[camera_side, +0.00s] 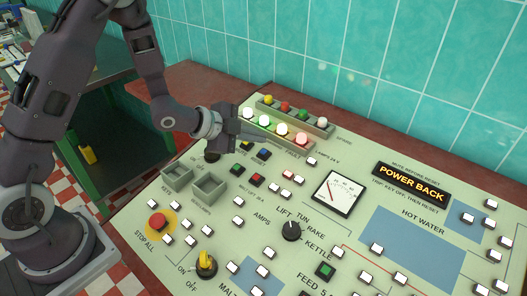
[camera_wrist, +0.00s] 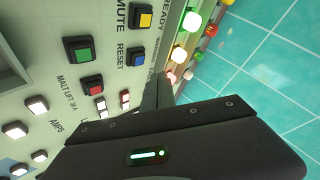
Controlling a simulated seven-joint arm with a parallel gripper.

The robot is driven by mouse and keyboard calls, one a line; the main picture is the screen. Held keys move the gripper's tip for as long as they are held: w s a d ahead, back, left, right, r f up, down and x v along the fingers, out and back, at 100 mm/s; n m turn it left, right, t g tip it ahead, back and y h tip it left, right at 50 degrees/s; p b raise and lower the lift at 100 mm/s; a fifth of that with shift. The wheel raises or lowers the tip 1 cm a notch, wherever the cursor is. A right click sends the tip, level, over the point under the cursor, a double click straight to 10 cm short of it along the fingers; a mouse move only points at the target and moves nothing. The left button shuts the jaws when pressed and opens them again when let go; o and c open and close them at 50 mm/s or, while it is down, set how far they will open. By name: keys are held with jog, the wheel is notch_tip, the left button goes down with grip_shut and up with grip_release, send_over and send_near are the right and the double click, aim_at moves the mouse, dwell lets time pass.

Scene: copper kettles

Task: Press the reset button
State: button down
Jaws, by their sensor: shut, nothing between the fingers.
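The reset button is a blue square button in a dark frame, with RESET printed beside it; it shows in the wrist view (camera_wrist: 138,57) and in the side view (camera_side: 263,154). A yellow button (camera_wrist: 144,18) labelled MUTE sits beside it. My gripper (camera_side: 264,137) is shut and empty, over the panel's upper left, between the lit lamps and the blue button. In the wrist view its dark fingers (camera_wrist: 158,90) are just below and right of the blue button. I cannot tell the height of the tips above the panel. Nothing hides the blue button's face.
Lit lamps (camera_side: 282,129) stand in a row close to my gripper, with coloured knobs (camera_side: 284,106) behind. Green (camera_side: 237,169) and red (camera_side: 257,180) buttons lie nearby. A display (camera_side: 411,183) reads POWER BACK. A red stop button (camera_side: 157,221) sits at lower left. A tiled wall rises behind.

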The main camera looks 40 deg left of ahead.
jog(key=shift+w+f, duration=0.25)
jog(key=shift+f, duration=0.85)
jog(key=shift+f, duration=0.1)
dwell(1.1)
jog(key=shift+f, duration=0.3)
jog(key=shift+w+f, duration=0.15)
jog(key=shift+f, duration=0.15)
dwell(0.5)
dwell(0.4)
jog(key=shift+s+r, duration=0.2)
jog(key=shift+r, duration=0.55)
jog(key=shift+s+r, duration=0.25)
jog(key=shift+r, duration=1)
jog(key=shift+s+r, duration=0.25)
jog(key=shift+r, duration=0.95)
